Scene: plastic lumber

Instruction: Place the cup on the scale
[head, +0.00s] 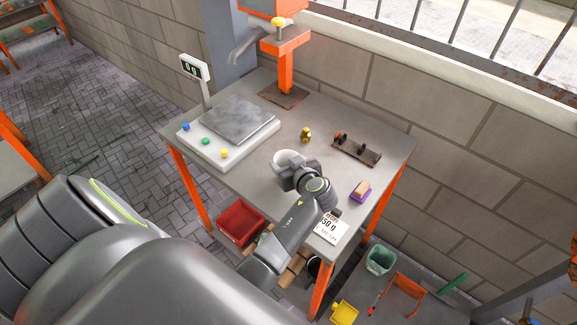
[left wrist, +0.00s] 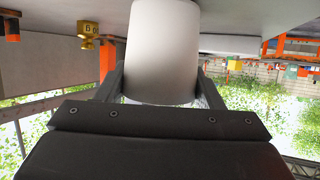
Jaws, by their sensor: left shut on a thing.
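The white cup (head: 287,158) is on or just above the grey table, right of the scale, partly hidden by my left gripper. My left gripper (head: 290,172) is shut on the cup. In the left wrist view the cup (left wrist: 163,50) fills the space between the two dark fingers (left wrist: 160,88). The scale (head: 232,122) stands at the table's left side, with a bare grey metal plate, a white base with coloured buttons, and a display (head: 192,68) on a post. The cup is apart from the scale. My right gripper is not in view.
A small brass weight (head: 306,134), a dark board with knobs (head: 357,149) and a purple-and-tan block (head: 361,191) lie right of the cup. An orange stand (head: 285,70) rises behind the scale. A paper sign (head: 329,228) is at the front edge.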

